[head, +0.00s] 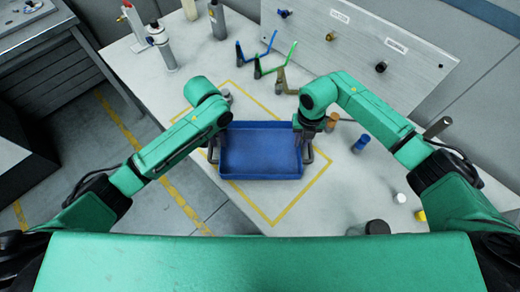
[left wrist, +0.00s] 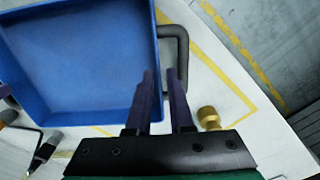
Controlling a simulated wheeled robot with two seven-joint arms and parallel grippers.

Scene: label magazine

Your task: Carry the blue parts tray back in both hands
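The blue parts tray (head: 260,152) lies on the white table inside a yellow outline, and it looks empty. It has a dark handle at each side. In the left wrist view the tray (left wrist: 85,55) fills the upper left, with one grey handle (left wrist: 184,45) beside its wall. My left gripper (left wrist: 163,78) is open, its fingers close to that handle; the right-hand finger overlaps the handle's bar in the picture. In the head view my left gripper (head: 213,146) is at the tray's left side. My right gripper (head: 306,138) is at the right handle; its fingers are too small to read.
A blue cylinder (head: 361,143) and an orange one (head: 332,122) stand right of the tray. A white cap (head: 400,198) and a dark cylinder (head: 377,227) are nearer the front right. Coloured brackets (head: 265,65) and a panel with knobs (head: 345,40) are behind. Bottles (head: 160,45) stand back left.

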